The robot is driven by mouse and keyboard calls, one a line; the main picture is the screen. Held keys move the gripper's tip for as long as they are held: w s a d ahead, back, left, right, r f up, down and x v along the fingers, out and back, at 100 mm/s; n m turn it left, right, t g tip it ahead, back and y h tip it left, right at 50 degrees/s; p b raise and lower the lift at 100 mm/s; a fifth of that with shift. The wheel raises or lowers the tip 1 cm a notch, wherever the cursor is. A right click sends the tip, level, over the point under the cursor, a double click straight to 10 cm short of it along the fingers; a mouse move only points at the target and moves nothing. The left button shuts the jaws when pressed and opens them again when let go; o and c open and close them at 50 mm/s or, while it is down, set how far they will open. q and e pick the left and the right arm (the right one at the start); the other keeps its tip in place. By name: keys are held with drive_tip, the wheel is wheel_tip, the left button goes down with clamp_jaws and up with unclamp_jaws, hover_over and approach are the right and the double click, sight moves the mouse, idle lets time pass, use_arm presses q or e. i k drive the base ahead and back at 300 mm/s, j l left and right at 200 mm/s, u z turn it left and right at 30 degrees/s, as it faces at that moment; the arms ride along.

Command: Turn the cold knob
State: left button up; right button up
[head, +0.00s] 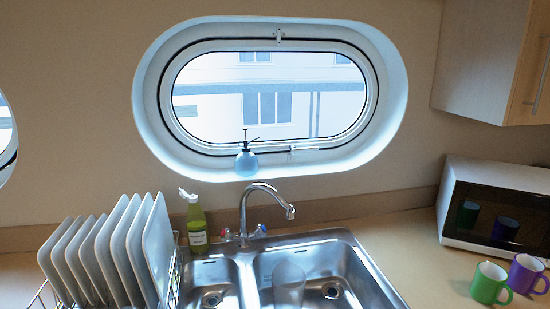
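The chrome faucet (246,213) stands at the back of the steel sink, its curved spout reaching right over the right basin. A small knob sits on each side of its base. The right knob (261,230) looks bluish and the left knob (226,234) looks reddish, but both are small, so the cold marking is hard to be sure of. No water is seen running. Neither of my grippers is in view.
The double-basin sink (247,272) holds a pale cup (289,281) in its right basin. A green bottle (196,222) and a rack of white plates (60,262) stand left. A microwave (495,205) and green (487,284) and purple (526,274) mugs stand right.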

sight(260, 231)
drive_tip(key=i+l+z, duration=0.15)
drive_tip(key=l, duration=0.25)
drive_tip(key=l+z, duration=0.15)
drive_tip(key=l, duration=0.2)
drive_tip(key=i+l+z, duration=0.15)
drive_tip(key=l, duration=0.2)
drive_tip(key=i+l+z, duration=0.1)
drive_tip(key=l, duration=0.25)
